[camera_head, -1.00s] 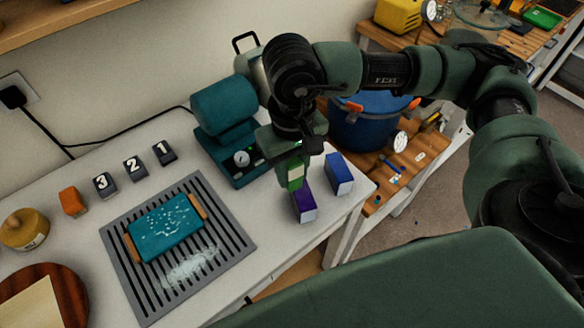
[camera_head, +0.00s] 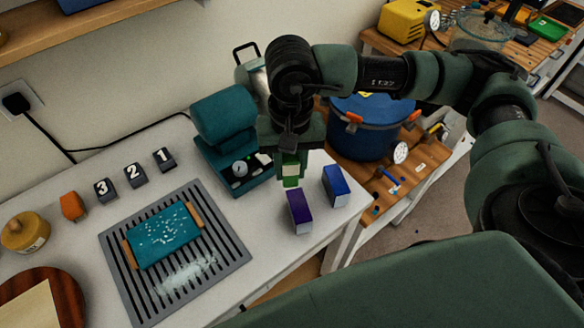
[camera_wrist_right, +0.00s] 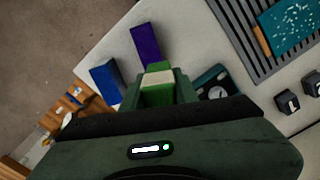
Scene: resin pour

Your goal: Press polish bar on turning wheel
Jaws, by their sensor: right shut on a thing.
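My right gripper (camera_head: 290,172) is shut on a green bar (camera_head: 291,182) with a pale band. In the right wrist view the same bar (camera_wrist_right: 157,79) sits between the fingers. The gripper is just right of the teal machine (camera_head: 223,115), which has a dial on its front base. The machine's wheel cannot be made out; the arm and housing cover that side. A purple bar (camera_head: 299,211) and a blue bar (camera_head: 336,186) stand on the white table near its right edge, close to the held bar. My left gripper is not in view.
A grey slatted mat (camera_head: 210,265) holds a teal tray (camera_head: 166,236) with orange ends. Numbered blocks (camera_head: 134,174), an orange block (camera_head: 73,206) and a yellow jar (camera_head: 25,231) stand left. A blue pot (camera_head: 367,128) is on the wooden bench beyond the table's right edge.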

